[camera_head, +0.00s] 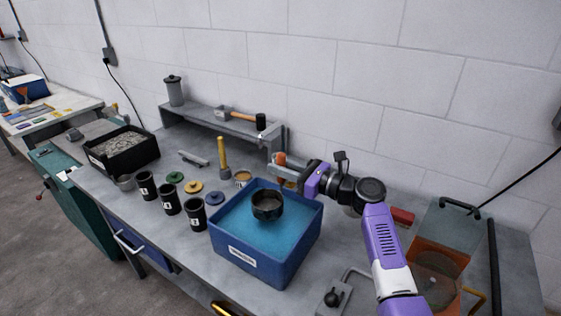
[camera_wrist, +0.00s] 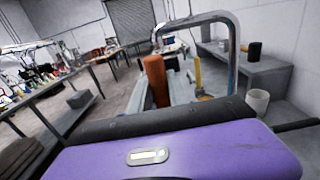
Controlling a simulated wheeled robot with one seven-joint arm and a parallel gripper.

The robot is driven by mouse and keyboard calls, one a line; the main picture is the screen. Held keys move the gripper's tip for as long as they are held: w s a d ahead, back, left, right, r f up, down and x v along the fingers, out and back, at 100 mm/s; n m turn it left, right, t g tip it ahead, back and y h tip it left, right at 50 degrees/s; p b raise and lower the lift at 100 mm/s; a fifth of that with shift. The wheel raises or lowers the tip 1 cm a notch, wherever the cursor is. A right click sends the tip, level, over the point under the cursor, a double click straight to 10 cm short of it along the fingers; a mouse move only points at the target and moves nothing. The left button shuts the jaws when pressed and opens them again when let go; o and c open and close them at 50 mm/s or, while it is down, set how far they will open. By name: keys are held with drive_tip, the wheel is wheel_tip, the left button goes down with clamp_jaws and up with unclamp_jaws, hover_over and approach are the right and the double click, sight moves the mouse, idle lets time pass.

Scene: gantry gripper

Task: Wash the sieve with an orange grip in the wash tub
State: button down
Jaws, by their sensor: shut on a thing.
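The sieve (camera_head: 267,206) looks like a dark round pan and sits at the blue surface inside the blue wash tub (camera_head: 262,268). An orange grip (camera_head: 282,158) shows at my gripper (camera_head: 287,173), behind the tub's back rim. In the wrist view the orange grip (camera_wrist: 156,82) stands upright beside a bent metal bar (camera_wrist: 232,40). My gripper is shut on the orange grip; its fingertips are hard to make out. The join between grip and pan is not clear in the head view.
Black numbered cups (camera_head: 170,200) and coloured lids stand left of the tub. A black bin of grey grains (camera_head: 122,150) is farther left. A grey shelf (camera_head: 222,130) with a hammer (camera_head: 243,117) stands behind. An orange box (camera_head: 436,262) is at the right.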

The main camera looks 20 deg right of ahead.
sight(281, 154)
drive_tip(key=shift+f+b, duration=2.65)
drive_tip(key=shift+f, duration=1.7)
drive_tip(key=shift+r+p, duration=0.5)
drive_tip(key=shift+p, duration=0.1)
drive_tip(key=shift+f, duration=0.45)
wheel_tip(281, 154, up, 5)
drive_tip(key=p, duration=0.5)
drive_tip(key=shift+r, duration=0.2)
drive_tip(key=shift+r+p, duration=0.3)
drive_tip(key=shift+r, duration=3.35)
